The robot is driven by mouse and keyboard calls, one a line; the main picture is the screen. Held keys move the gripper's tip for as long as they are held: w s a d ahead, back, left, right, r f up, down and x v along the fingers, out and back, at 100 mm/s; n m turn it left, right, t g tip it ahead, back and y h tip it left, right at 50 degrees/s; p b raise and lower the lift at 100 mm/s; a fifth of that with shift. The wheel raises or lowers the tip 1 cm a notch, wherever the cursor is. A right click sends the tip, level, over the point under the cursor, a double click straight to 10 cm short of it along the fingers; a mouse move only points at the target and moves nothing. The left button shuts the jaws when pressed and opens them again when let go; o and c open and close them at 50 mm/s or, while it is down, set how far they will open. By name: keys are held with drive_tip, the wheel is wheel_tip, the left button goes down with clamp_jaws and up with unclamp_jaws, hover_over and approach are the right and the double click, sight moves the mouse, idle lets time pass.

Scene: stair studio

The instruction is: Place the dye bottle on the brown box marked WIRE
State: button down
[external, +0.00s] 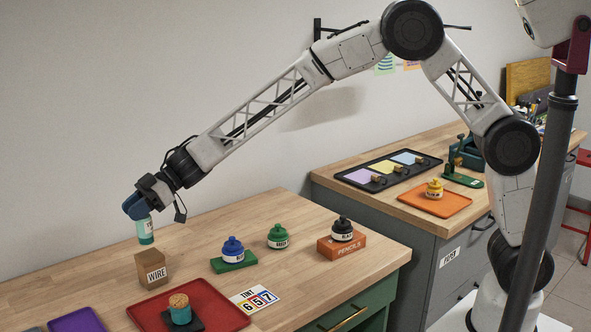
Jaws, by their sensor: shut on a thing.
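My gripper (137,208) is at the lower left end of my arm, pointing down. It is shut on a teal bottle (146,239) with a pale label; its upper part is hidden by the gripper. The bottle is roughly upright in the air. The brown box marked WIRE (153,268) stands on the wooden worktop, just below the bottle in the picture. A small gap shows between the bottle's bottom and the box; their exact depth alignment cannot be told from this view.
Right of the box are a blue bottle (233,248) on a green block, a green bottle (278,237), and a black bottle (342,230) on the PENCILS box (333,249). A red tray (232,314) holds a corked teal jar (180,311) in front. A purple tray (78,322) lies front left.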

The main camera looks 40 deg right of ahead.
drive_tip(key=shift+f, duration=1.7)
drive_tip(key=shift+f, duration=0.2)
drive_tip(key=c, duration=0.9)
unclamp_jaws()
drive_tip(key=shift+o, duration=0.2)
drive_tip(key=shift+r, duration=0.2)
drive_tip(key=v, duration=1.2)
